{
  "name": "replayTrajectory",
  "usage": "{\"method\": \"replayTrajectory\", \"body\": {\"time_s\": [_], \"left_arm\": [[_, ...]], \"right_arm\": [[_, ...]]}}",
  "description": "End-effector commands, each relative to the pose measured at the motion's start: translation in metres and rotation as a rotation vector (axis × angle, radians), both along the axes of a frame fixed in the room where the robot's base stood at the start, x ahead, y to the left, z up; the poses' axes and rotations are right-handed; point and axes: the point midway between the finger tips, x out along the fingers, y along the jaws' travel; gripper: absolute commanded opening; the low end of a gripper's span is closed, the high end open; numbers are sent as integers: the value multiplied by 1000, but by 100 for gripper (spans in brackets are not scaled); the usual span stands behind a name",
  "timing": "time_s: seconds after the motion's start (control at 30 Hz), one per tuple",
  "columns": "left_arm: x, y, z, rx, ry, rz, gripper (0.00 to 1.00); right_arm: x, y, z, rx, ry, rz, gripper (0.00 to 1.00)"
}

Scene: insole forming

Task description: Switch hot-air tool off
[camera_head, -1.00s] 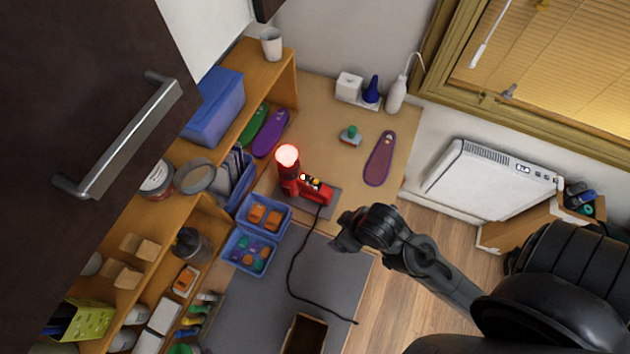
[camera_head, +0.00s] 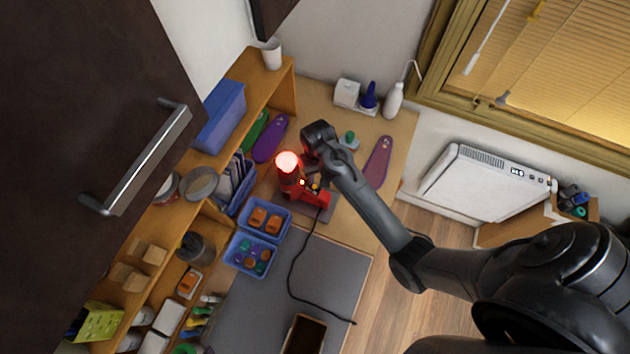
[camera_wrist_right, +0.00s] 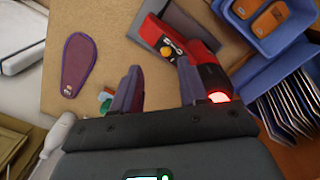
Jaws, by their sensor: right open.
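The red hot-air tool (camera_head: 311,194) stands on a grey pad on the wooden bench, its top end glowing red. A black cord runs from it across the grey mat. In the right wrist view the tool (camera_wrist_right: 199,47) lies beyond my fingers, with small yellow and orange controls (camera_wrist_right: 167,52) on a dark panel. My right gripper (camera_head: 309,160) is above the tool, close to its glowing end in the picture. In the right wrist view my right gripper (camera_wrist_right: 158,82) is open with nothing between its fingers. My left gripper is not in view.
Blue bins (camera_head: 282,216) with orange and coloured pieces sit left of the tool. A maroon insole (camera_head: 378,160) and a small green-topped object (camera_head: 350,138) lie to the right. A shelf (camera_head: 277,78) borders the left; a dark cabinet door hangs in front.

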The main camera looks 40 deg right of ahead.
Motion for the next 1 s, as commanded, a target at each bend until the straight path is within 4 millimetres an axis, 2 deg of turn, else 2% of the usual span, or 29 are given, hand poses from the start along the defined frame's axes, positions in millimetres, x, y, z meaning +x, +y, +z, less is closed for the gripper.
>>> {"method": "replayTrajectory", "body": {"time_s": [0.07,0.17,0.27,0.7,1.0], "left_arm": [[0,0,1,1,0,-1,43],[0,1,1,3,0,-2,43],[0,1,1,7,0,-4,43],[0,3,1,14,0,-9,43],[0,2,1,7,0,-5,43]], "right_arm": [[11,1,10,1,-24,1,43],[16,1,9,1,-32,2,43],[16,1,-1,1,-33,2,43],[16,1,-69,1,-33,4,43],[16,1,-90,0,-35,3,43]]}}
